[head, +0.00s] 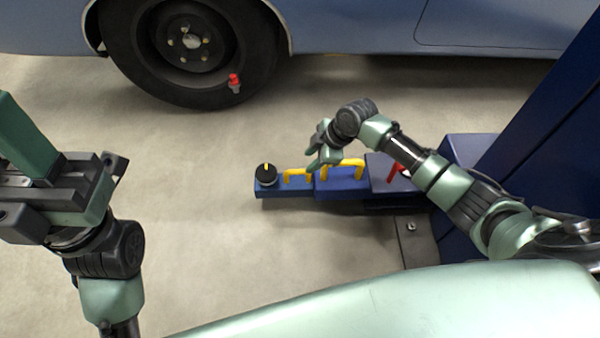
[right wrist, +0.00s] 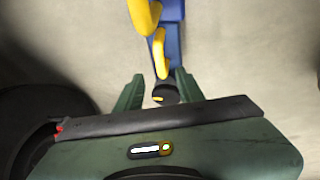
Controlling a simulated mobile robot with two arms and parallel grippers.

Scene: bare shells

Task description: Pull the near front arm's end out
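The near front arm (head: 340,188) is a low blue telescoping beam running left from the blue post. Its end section (head: 272,190) carries a round black pad (head: 267,178) with a yellow mark and a yellow handle (head: 297,174). A second yellow handle (head: 345,164) stands on the thicker section behind. My right gripper (head: 318,153) hangs above the beam around the two handles. In the right wrist view its green fingers (right wrist: 159,88) are apart, with the end handle (right wrist: 160,55) and pad (right wrist: 166,93) beyond them. My left gripper (head: 60,175) is at the left, away from the arm; its fingertips are unclear.
A blue-grey car (head: 345,28) stands at the back, its black wheel (head: 125,40) carrying a red-capped item (head: 234,83). The blue post (head: 545,110) rises at the right. A red handle (head: 396,171) is near the arm's base. The floor left of the pad is clear.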

